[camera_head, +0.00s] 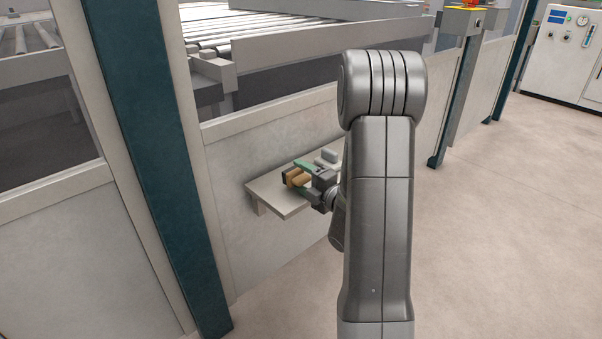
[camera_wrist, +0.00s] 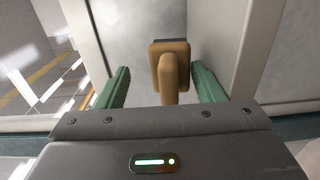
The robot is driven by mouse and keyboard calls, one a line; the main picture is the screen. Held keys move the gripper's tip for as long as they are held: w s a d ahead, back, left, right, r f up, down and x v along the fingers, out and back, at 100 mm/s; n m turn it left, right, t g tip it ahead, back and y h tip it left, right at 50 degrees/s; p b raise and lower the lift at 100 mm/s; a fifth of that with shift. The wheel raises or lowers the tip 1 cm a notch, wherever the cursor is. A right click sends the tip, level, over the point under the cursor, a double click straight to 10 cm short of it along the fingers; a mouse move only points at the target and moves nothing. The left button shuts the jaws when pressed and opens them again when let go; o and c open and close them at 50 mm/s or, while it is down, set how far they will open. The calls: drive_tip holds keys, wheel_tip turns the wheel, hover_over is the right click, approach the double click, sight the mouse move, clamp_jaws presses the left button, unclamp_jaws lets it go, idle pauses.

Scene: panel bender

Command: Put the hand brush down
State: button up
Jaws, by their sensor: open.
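The hand brush (camera_head: 297,177) is a tan-brown wooden piece at the small light-grey wall shelf (camera_head: 282,207). In the wrist view the brush (camera_wrist: 170,62) shows its broad block and a stubby handle pointing toward my gripper. My gripper (camera_head: 298,176) is open, with one green finger on each side of the brush. In the wrist view the fingers of my gripper (camera_wrist: 161,72) show gaps on both sides of the handle. The brush's underside is hidden, so I cannot tell for sure that it rests on the shelf.
A light-grey object (camera_head: 328,157) sits at the back of the shelf, partly hidden by my arm. The shelf is fixed to a pale panel under a roller conveyor (camera_head: 240,30). A dark teal post (camera_head: 150,150) stands to the left. Open floor (camera_head: 500,220) lies to the right.

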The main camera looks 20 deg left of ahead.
drive_tip(key=v, duration=1.1)
drive_tip(key=shift+p, duration=0.45)
drive_tip(key=shift+r, duration=0.1)
drive_tip(key=shift+b+x, duration=0.45)
drive_tip(key=shift+x, duration=3.75)
drive_tip(key=shift+w, duration=0.1)
